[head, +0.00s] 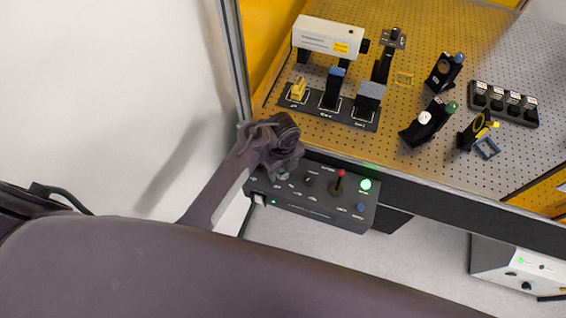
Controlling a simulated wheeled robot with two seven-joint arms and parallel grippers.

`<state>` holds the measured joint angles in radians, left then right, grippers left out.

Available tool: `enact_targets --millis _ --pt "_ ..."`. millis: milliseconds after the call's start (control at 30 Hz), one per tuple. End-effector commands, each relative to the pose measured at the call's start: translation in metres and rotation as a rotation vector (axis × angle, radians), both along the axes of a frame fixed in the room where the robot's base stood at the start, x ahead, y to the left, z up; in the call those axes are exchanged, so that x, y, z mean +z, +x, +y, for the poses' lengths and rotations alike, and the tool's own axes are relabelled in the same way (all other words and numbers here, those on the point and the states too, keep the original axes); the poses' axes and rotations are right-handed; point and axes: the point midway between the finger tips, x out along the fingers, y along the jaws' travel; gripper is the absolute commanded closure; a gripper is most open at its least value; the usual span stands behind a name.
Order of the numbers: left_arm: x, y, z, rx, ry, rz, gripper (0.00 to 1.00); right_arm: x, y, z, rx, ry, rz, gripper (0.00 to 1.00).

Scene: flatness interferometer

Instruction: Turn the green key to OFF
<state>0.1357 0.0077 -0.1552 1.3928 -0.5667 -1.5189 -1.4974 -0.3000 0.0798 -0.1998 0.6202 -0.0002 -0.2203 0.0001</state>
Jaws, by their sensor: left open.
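The dark control box (325,214) hangs below the front edge of the perforated table. A small grey-green piece (282,174) shows at the box's upper left, right under my left gripper; it may be the green key, but its setting is too small to read. My left gripper (283,163) is over that end of the box, pointing down, open. Its fingers partly cover the piece, and I cannot tell whether they touch it. My right gripper is not in view.
The box also carries a red-tipped lever (341,175), a lit green lamp (365,184), a blue button (360,207) and a white switch (259,199). Optics mounts stand on the perforated table (440,60) above. A frame post (234,55) rises beside my left gripper.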

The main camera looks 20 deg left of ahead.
Motion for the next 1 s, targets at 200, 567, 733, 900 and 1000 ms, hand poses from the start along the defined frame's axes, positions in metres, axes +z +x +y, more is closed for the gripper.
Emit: enact_targets --millis 200,567,733,900,1000 --pt "-0.0002 0.0001 -0.0001 0.000 0.000 0.000 0.43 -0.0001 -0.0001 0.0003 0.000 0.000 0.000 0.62" --pt "0.0000 0.0000 -0.0003 0.000 0.000 0.000 0.89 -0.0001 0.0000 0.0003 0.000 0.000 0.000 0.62" --pt "-0.0001 0.0001 0.0003 -0.129 0.001 0.000 0.89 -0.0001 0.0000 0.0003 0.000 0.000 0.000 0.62" --pt "-0.0003 -0.0004 -0.0001 -0.214 0.000 0.000 0.89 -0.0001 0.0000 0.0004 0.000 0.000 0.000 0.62" --pt "-0.0004 -0.0005 -0.0001 -0.212 0.000 0.000 0.89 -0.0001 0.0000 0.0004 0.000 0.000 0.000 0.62"
